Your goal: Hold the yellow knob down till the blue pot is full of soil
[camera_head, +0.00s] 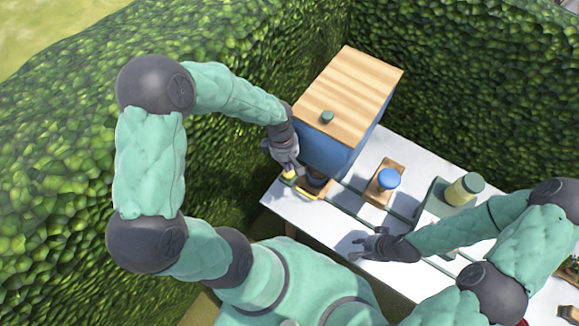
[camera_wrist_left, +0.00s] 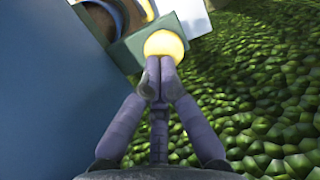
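The yellow knob (camera_wrist_left: 165,44) sits on a green block in the left wrist view. My left gripper (camera_wrist_left: 160,80) has its fingers together, with the tips against or just over the knob; I cannot tell if it is pressed. In the head view my left gripper (camera_head: 289,165) is at the dispenser's front left corner, partly covering the knob (camera_head: 289,174). A curved blue rim (camera_wrist_left: 103,10) with brown inside shows beside the block, perhaps the blue pot; its fill is unclear. My right gripper (camera_head: 362,246) has spread fingers and is empty over the white table.
The blue dispenser (camera_head: 322,152) with a wooden lid (camera_head: 350,88) stands on the white table (camera_head: 345,215). A round blue object (camera_head: 388,179) sits on a wooden tray (camera_head: 375,193). Hedges border the back and left.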

